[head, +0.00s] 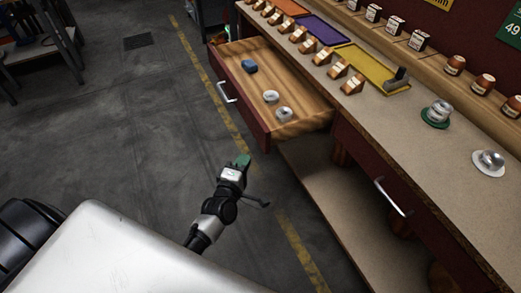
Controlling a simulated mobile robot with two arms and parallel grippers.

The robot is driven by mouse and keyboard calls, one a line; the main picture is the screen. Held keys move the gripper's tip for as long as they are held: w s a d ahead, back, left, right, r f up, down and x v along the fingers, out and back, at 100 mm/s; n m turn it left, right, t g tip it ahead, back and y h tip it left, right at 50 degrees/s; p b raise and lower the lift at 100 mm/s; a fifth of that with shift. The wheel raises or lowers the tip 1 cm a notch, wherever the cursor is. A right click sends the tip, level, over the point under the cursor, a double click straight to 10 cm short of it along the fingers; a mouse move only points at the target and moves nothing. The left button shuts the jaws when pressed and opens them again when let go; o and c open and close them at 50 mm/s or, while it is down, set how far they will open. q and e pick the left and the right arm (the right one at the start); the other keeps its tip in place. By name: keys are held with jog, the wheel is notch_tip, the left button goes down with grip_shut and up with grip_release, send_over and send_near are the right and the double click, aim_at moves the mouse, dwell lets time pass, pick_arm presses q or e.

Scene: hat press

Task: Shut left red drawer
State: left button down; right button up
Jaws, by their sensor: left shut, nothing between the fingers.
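The left red drawer (302,88) stands pulled out from the workbench. It has a dark red front with a pale bar handle (227,92) and a wooden inside. A blue block (249,66) and two small silvery round items (277,104) lie in it. My left gripper (243,160) is shut and empty, with greenish fingertips. In the picture it is just below the drawer's near front corner, apparently apart from it. My right gripper is out of view.
A second red drawer front with a handle (393,197) is closed at the right. The benchtop (400,120) holds coloured trays, labelled wooden blocks and metal pieces. A lower shelf (330,200) runs under the bench. The grey floor (130,130) left of the drawer is clear.

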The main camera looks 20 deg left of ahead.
aim_at(263, 142)
pick_arm(q)
jog(key=w, duration=0.1)
jog(key=w+d, duration=0.1)
jog(key=w, duration=0.3)
jog(key=shift+w+d, duration=0.15)
jog(key=shift+d, duration=0.2)
jog(key=shift+w+d, duration=0.35)
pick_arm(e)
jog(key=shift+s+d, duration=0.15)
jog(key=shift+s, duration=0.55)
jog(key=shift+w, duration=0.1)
